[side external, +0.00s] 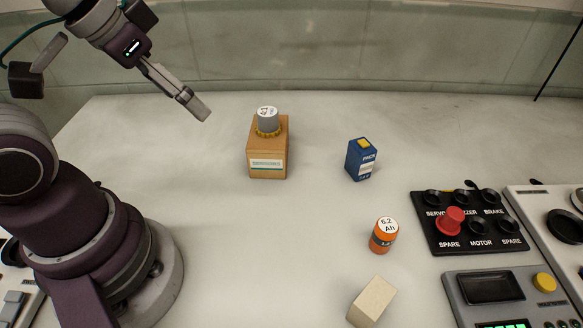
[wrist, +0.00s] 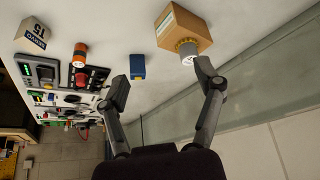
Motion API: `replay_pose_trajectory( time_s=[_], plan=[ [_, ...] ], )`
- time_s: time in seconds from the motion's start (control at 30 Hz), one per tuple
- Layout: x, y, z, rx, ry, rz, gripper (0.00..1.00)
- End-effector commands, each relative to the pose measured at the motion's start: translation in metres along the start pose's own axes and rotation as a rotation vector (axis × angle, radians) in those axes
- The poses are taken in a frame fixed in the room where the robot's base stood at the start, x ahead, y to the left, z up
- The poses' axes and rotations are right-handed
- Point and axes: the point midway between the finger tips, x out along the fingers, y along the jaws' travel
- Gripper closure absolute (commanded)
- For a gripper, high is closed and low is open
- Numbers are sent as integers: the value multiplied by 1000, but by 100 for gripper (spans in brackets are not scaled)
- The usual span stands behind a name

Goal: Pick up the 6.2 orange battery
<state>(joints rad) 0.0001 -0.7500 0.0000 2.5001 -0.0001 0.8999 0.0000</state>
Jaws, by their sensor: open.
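The 6.2 orange battery (side external: 384,236) stands upright on the bench, right of centre in the side view. It is an orange cylinder with a white top marked "6.2 Ah". In the wrist view the orange battery (wrist: 80,55) is at the upper left, well away from the fingers. My gripper (side external: 203,108) is high at the upper left in the side view, left of the cardboard box and far from the battery. In the wrist view my gripper (wrist: 163,82) has its two fingers spread wide with nothing between them.
A cardboard box (side external: 262,152) carries a grey-topped cylinder (side external: 267,120) in a yellow ring. A blue pack (side external: 361,160) stands behind the battery, and a beige block (side external: 371,302) in front. A black switch panel (side external: 470,240) with a red knob lies to the right. The bench's left middle is clear.

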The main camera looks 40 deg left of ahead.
Motion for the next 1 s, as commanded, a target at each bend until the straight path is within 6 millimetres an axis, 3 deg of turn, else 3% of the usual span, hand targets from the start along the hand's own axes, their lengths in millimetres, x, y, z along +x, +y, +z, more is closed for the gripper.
replay_pose_trajectory(
  time_s=[0.27,0.37,0.47,0.63,0.8,1.0],
  plan=[
    [0,1,-1,8,-2,3,34],
    [6,11,-16,97,-21,33,34],
    [23,37,-44,286,-51,105,34],
    [76,103,-78,642,-83,266,34],
    [128,161,-76,892,-91,406,34],
    [156,188,-65,992,-89,470,34]
  ],
)
